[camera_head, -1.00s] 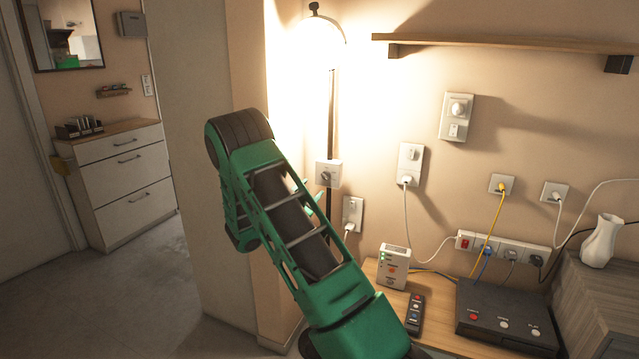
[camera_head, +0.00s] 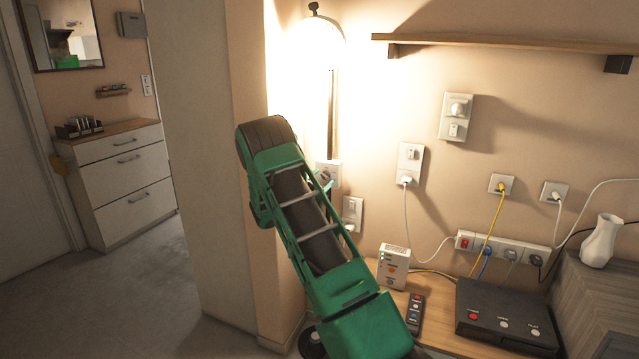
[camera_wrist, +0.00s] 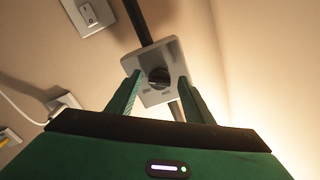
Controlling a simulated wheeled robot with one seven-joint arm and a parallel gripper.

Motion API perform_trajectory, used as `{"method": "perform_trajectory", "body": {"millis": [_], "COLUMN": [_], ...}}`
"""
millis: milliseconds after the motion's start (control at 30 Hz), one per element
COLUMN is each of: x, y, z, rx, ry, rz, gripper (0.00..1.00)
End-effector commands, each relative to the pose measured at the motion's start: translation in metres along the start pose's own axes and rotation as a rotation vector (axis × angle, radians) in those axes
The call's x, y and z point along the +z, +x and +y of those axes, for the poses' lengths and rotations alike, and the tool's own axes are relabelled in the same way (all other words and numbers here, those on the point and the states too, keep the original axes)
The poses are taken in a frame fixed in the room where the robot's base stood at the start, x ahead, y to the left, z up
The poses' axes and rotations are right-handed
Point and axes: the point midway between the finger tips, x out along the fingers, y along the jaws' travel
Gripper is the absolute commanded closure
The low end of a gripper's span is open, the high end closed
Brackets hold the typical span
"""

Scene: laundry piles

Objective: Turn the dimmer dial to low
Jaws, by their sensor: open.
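A pale wall plate (camera_head: 335,168) with a dark round dial is mounted below the bright lamp in the head view, partly hidden by my arm. In the wrist view the dial (camera_wrist: 158,78) sits at the middle of its plate (camera_wrist: 170,53), with small markings beside it. My gripper (camera_wrist: 159,76) is open, with one green finger on each side of the dial. I cannot tell whether the fingers touch it. In the head view the fingers (camera_head: 324,184) show small, close to the plate.
Outlets with cables, a white box (camera_head: 394,267), a remote (camera_head: 415,312) and a black box (camera_head: 506,313) lie to the right.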

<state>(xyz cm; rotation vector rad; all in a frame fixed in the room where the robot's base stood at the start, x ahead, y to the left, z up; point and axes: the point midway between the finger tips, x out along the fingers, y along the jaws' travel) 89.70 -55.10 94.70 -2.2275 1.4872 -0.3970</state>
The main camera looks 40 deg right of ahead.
Motion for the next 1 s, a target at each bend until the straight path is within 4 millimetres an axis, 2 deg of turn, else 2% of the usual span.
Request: {"method": "perform_trajectory", "body": {"millis": [67, 233, 667, 1000], "x": [-0.0001, -0.0002, -0.0004, -0.0007], "y": [-0.0001, -0.0003, -0.0005, -0.0007], "z": [0.0000, 0.0000, -0.0001, 0.0000], "rx": [0.000, 0.000, 0.000, 0.000], "ry": [0.000, 0.000, -0.069, -0.327], "rz": [0.000, 0.000, 0.001, 0.001], "gripper": [0.53, 0.94, 0.94, 0.94]}}
